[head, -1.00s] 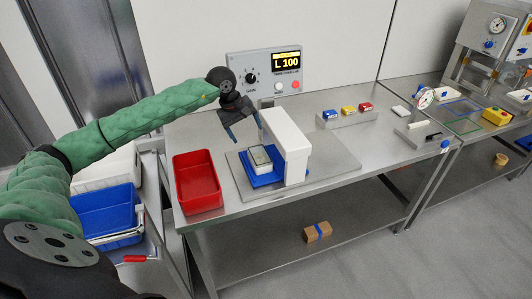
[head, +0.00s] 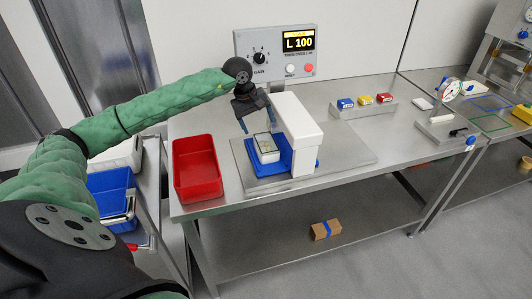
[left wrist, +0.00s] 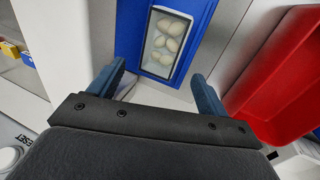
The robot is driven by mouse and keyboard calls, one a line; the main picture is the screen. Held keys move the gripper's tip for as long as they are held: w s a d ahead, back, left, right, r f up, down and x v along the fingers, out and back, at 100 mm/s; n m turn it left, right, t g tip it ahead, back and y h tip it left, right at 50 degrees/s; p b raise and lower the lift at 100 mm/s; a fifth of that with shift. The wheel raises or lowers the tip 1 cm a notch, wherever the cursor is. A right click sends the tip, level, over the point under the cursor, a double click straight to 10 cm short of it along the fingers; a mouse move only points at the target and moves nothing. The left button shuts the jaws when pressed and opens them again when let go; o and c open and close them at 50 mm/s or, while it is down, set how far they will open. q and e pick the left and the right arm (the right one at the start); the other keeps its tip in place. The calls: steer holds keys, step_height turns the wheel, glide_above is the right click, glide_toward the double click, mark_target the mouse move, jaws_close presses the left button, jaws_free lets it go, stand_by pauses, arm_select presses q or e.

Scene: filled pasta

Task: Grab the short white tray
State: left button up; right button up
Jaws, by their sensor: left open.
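The short white tray (head: 266,153) holds several pale pasta pieces under a clear top. It sits on a blue platform (head: 284,162) beside the white upright block of the machine. My left gripper (head: 257,121) is open and empty, above and just behind the tray. In the left wrist view the tray (left wrist: 166,42) lies beyond the two blue-grey fingertips (left wrist: 158,75), roughly in line with the gap between them. The fingers look apart from it. My right gripper is not in view.
A red bin (head: 196,170) stands close on the left of the machine. The white machine block (head: 298,135) rises just right of the tray. A control box (head: 277,52) stands behind. Blue, yellow and red small boxes (head: 363,104) sit farther right. The bench between is clear.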

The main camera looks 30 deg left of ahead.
mark_target(264, 142)
arm_select(q)
steer(key=shift+a+b+x, duration=0.2)
steer(key=shift+b+x, duration=0.25)
steer(key=shift+x, duration=0.75)
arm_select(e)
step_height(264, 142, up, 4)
arm_select(q)
steer(key=shift+p+x, duration=0.45)
steer(key=shift+x, duration=0.65)
steer(key=p+x, duration=0.2)
steer(key=x, duration=0.1)
steer(key=p+x, duration=0.1)
steer(key=shift+s+d+f, duration=0.15)
steer(key=shift+s+f, duration=0.05)
steer(key=shift+s, duration=0.05)
steer(key=shift+w+f, duration=0.1)
steer(key=shift+f, duration=0.4)
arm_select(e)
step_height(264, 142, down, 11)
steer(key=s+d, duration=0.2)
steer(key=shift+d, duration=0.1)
arm_select(q)
steer(key=c, duration=0.6)
steer(key=shift+c, duration=0.5)
steer(key=shift+c, duration=0.6)
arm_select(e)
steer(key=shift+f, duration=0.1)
